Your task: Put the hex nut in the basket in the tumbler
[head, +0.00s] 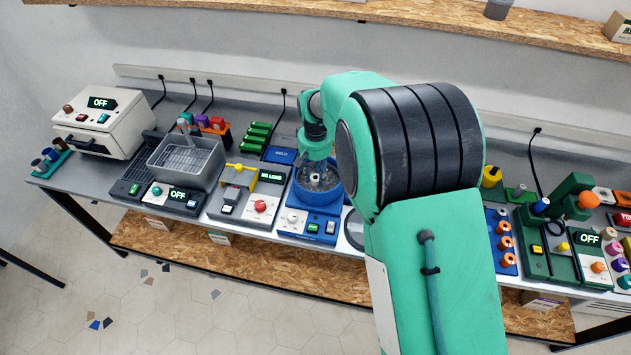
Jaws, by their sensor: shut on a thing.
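The tumbler is a blue machine with a round blue bowl (300,196) and a white-and-blue front panel, near the middle of the bench. My gripper (318,181) points down into the bowl from above. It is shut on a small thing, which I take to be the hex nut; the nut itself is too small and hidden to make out. The wire basket (180,160) sits in the grey tank of the machine marked OFF, left of the tumbler. I see no nut in it. My arm hides the bench right of the bowl.
A grey-and-yellow machine with a red knob (260,205) stands between the tank and the tumbler. Green blocks (256,135) and a blue tray (282,155) lie behind. A white oven (103,124) is far left. Other devices crowd the right; a shelf (420,22) runs above.

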